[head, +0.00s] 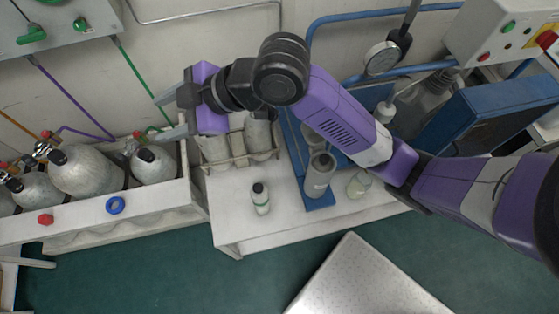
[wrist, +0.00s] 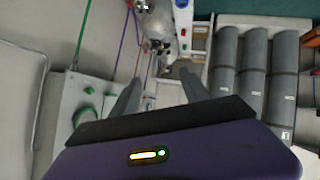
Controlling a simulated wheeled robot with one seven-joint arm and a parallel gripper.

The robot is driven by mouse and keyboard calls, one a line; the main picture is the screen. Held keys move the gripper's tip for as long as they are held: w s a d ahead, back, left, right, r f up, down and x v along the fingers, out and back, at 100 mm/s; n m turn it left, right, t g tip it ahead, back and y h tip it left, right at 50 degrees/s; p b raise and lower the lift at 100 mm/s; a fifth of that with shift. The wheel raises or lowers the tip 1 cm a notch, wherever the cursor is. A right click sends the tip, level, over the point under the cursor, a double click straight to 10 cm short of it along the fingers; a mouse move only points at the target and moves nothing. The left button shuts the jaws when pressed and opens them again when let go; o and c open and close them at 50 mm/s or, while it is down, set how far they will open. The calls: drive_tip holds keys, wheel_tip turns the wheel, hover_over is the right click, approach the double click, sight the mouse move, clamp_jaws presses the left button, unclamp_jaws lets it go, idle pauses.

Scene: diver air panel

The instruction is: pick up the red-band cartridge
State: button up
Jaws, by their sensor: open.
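I cannot make out a red band on any cartridge. A small white cartridge-like bottle with a green band (head: 261,199) stands upright on the white bench in the head view. A grey canister (head: 319,176) stands to its right on a blue base. Several pale grey cylinders stand in a rack (head: 240,161) behind the bottle; grey cylinders (wrist: 254,75) also fill the right of the wrist view. My gripper (head: 168,117) is open and empty, left of the rack and above the gas-cylinder trough. Its two fingers (wrist: 158,90) show apart in the wrist view, with nothing between them.
A cloudy jar (head: 358,184) and blue case (head: 490,120) are at right. The bench front is partly clear.

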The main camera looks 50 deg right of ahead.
drive_tip(key=s+d+f+n+g+h, duration=0.1)
drive_tip(key=s+d+f+g+h, duration=0.2)
drive_tip(key=d+f, duration=0.4)
drive_tip(key=n+g+h, duration=0.1)
drive_tip(key=g+h, duration=0.3)
drive_tip(key=g, duration=0.2)
hover_over(325, 158)
drive_tip(key=f, duration=1)
drive_tip(key=shift+w+a+f+b, duration=0.1)
drive_tip(key=shift+w+a+b, duration=0.1)
drive_tip(key=shift+w+b, duration=0.1)
drive_tip(key=shift+s+d+f, duration=0.1)
drive_tip(key=shift+f, duration=0.2)
drive_tip(key=shift+s+d+f+p, duration=0.1)
drive_tip(key=shift+f+p, duration=0.1)
drive_tip(key=shift+f, duration=1.55)
drive_tip(key=shift+s+d+f+p, duration=0.1)
drive_tip(key=shift+f+p, duration=0.1)
drive_tip(key=shift+f, duration=1.55)
clamp_jaws()
